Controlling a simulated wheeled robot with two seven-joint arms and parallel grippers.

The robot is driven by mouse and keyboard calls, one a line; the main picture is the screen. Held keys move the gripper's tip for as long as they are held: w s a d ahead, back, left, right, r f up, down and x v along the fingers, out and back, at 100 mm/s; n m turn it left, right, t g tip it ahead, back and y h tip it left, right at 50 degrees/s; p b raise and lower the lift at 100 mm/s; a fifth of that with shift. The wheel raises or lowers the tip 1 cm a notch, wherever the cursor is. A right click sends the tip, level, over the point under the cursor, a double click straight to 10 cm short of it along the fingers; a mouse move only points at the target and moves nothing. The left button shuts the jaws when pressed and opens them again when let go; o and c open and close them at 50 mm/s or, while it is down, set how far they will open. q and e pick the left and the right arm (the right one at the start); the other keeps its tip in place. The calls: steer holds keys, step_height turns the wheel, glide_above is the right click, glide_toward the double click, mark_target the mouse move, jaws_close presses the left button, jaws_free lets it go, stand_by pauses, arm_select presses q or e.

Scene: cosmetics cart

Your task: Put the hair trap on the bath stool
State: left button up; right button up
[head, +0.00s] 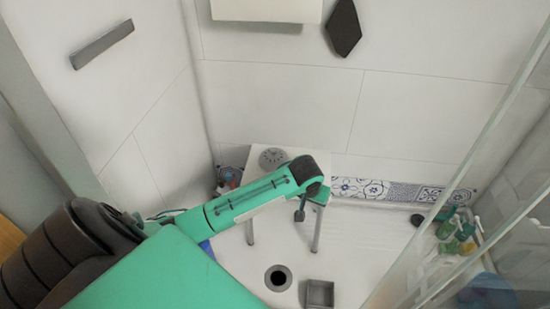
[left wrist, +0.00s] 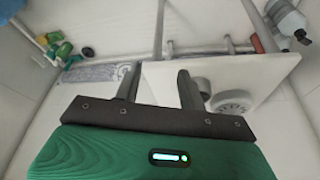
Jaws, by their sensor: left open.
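The hair trap (head: 272,158), a round grey disc with a pattern of slots, lies flat on the top of the white bath stool (head: 258,180), near its back edge. In the left wrist view, the hair trap (left wrist: 232,102) shows on the stool top (left wrist: 240,70), to the right of my fingers. My left gripper (head: 300,213) is at the stool's right side, with its arm across the stool's front. Its two fingers (left wrist: 158,86) are apart with nothing held between them, and are clear of the hair trap. My right gripper is not in view.
An open round drain (head: 278,279) and a small grey square box (head: 318,294) are on the shower floor. Several bottles (head: 459,232) stand at the right by the glass panel (head: 480,170). A short grey cylinder (left wrist: 201,85) is beside the hair trap.

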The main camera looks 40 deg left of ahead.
arm_select(q)
steer(key=s+d+f+m+h, duration=0.3)
steer(key=s+d, duration=0.5)
steer(key=s, duration=0.6)
steer(key=s+r+m+y, duration=0.1)
steer(key=s+r, duration=0.2)
steer(key=s, duration=1.1)
steer(key=shift+s+d+t, duration=0.2)
steer(key=shift+t, duration=0.2)
steer(key=shift+f, duration=0.1)
